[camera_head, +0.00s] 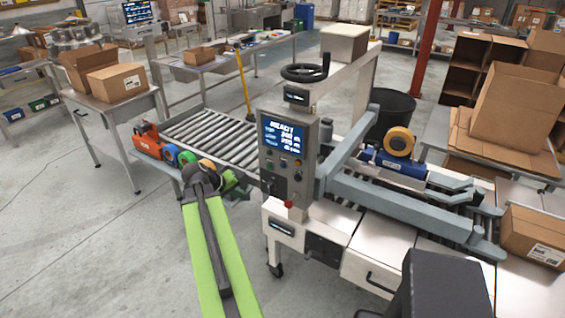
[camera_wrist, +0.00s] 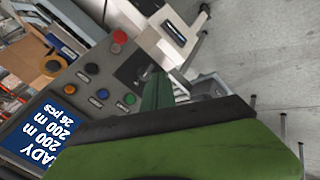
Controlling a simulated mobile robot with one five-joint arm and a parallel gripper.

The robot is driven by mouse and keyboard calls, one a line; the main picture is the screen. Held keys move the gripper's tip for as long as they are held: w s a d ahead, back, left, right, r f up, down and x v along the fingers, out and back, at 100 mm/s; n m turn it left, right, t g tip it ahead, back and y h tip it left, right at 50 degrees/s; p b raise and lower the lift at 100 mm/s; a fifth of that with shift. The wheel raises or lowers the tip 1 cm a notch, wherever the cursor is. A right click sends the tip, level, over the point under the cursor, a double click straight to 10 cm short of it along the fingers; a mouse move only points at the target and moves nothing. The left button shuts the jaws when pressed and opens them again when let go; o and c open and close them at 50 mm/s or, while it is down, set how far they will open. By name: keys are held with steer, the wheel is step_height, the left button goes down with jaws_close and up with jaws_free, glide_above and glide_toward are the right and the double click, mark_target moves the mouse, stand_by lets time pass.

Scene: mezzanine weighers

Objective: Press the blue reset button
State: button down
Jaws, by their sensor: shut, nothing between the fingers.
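The blue button (camera_wrist: 102,94) sits in a row on the grey control panel (camera_head: 285,135), between an orange button (camera_wrist: 70,89) and a green button (camera_wrist: 129,99). The blue button is very small in the head view (camera_head: 284,165). The panel's lit blue screen (camera_head: 284,134) is above this row in the head view. My gripper (camera_wrist: 155,82) is shut and empty. In the wrist view its green finger points up, to the right of the green button and apart from the blue one. In the head view my gripper is at the panel's lower left.
A cardboard box (camera_head: 532,235) sits at the right. Floor at left is open.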

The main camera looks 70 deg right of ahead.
mark_target(283, 166)
steer(key=s+d+r+m+g, duration=0.1)
steer(key=s+d+r, duration=0.1)
steer(key=s+d, duration=0.3)
steer(key=shift+s+r, duration=0.25)
steer(key=shift+s, duration=0.8)
steer(key=s+d, duration=0.2)
steer(key=d, duration=0.6)
steer(key=shift+d, duration=0.25)
steer(key=shift+s, duration=0.1)
stand_by(0.8)
steer(key=shift+s+d+p, duration=0.1)
steer(key=shift+d+p, duration=0.2)
steer(key=shift+d, duration=0.1)
steer(key=shift+s+d, duration=0.1)
steer(key=shift+d, duration=0.3)
stand_by(0.5)
steer(key=shift+a, duration=0.15)
steer(key=shift+w+a, duration=0.2)
steer(key=shift+a, duration=0.5)
